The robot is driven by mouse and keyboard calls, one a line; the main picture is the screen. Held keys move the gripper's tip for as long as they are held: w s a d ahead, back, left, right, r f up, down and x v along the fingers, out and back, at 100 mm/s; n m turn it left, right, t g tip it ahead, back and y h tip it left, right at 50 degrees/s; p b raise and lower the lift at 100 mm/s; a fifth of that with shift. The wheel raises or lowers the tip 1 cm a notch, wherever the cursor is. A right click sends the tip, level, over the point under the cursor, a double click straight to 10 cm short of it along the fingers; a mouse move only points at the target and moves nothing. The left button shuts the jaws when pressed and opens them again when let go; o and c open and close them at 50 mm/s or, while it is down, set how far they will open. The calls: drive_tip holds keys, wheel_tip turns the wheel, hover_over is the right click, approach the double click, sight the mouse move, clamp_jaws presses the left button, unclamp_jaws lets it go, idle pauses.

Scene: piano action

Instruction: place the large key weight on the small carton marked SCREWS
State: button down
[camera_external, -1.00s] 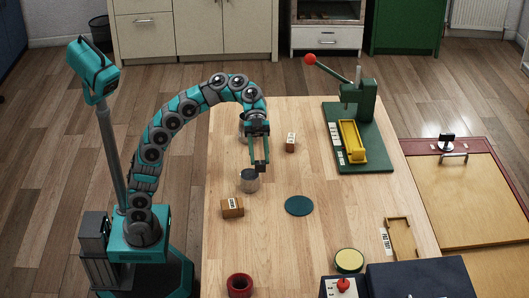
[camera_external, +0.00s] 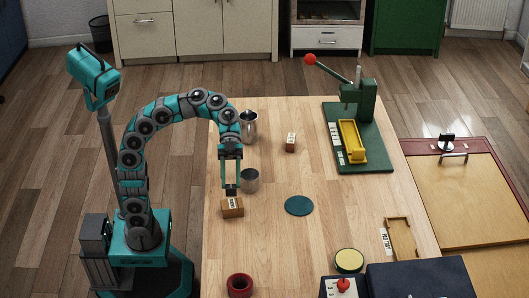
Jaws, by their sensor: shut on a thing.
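My gripper (camera_external: 231,186) points down at the left side of the wooden table. It is shut on a small dark block, the large key weight (camera_external: 231,191), partly hidden by the fingers. Just below it is a small brown carton (camera_external: 233,210) with a white label; the print is too small to read surely. The weight is at or just above the carton's top back edge; I cannot tell whether they touch.
A metal cup (camera_external: 250,181) stands close right of my gripper, a metal jug (camera_external: 249,127) behind it. Another small labelled box (camera_external: 291,143) stands farther back. A teal disc (camera_external: 299,205) lies to the right. A red ring (camera_external: 240,285) is near the front.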

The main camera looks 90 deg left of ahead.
sight(231, 187)
drive_tip(key=shift+f, duration=1.75)
drive_tip(key=shift+f+b, duration=0.2)
drive_tip(key=shift+b, duration=0.15)
drive_tip(key=shift+c, duration=2.2)
unclamp_jaws()
drive_tip(key=shift+r, duration=0.15)
drive_tip(key=shift+r+p, duration=0.2)
drive_tip(key=shift+p, duration=0.25)
drive_tip(key=b+v, duration=0.1)
drive_tip(key=v, duration=1.1)
drive_tip(key=shift+f, duration=0.2)
drive_tip(key=shift+a, duration=0.1)
